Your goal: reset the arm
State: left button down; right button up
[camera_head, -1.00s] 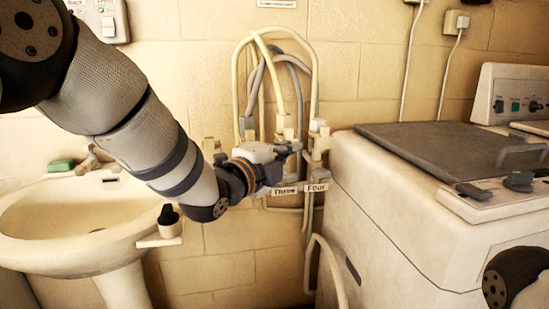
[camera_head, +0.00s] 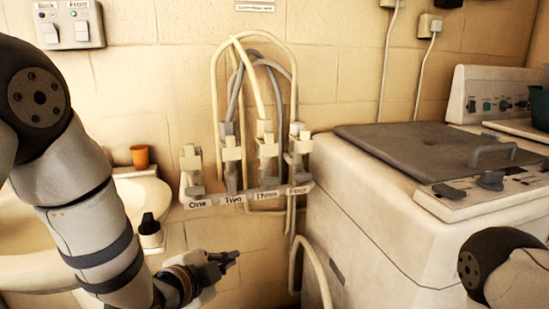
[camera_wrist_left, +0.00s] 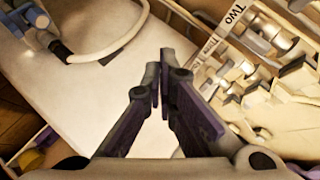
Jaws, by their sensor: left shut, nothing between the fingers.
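My left arm comes in from the left in the head view. My left gripper (camera_head: 228,259) is shut and empty, below and in front of the row of taps, apart from them. Its fingers also show in the left wrist view (camera_wrist_left: 165,60), tips together with nothing between them. The tap rack (camera_head: 247,197) on the wall carries labels One, Two, Three and Four, with hoses looping above it. In the left wrist view the rack's Two label (camera_wrist_left: 236,15) shows at upper right. My right gripper is not in view; only a dark joint of my right arm shows at lower right.
A white washing machine (camera_head: 375,215) fills the right. A switch panel (camera_head: 68,24) is on the wall at upper left.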

pick_arm(q)
jog(key=s+a+f+n+g+y, duration=0.2)
jog(key=s+a+f+n+g, duration=0.15)
jog(key=s+f, duration=0.55)
jog(key=s+a+f+n+g+y, duration=0.1)
jog(key=s+a+f+n+g, duration=0.3)
jog(key=s+f, duration=0.55)
jog(key=s+a+f+n+g, duration=0.1)
jog(key=s+f+n+g, duration=0.1)
jog(key=s, duration=1)
jog(key=s+a+f+n+g+y, duration=0.1)
jog(key=s+a+f+n+g, duration=0.1)
jog(key=s+n+g, duration=0.2)
jog(key=s+n, duration=0.3)
jog(key=s, duration=0.5)
jog(key=shift+a+f+g+y, duration=0.15)
jog(key=shift+f+g+y, duration=0.15)
jog(key=shift+f+g, duration=0.1)
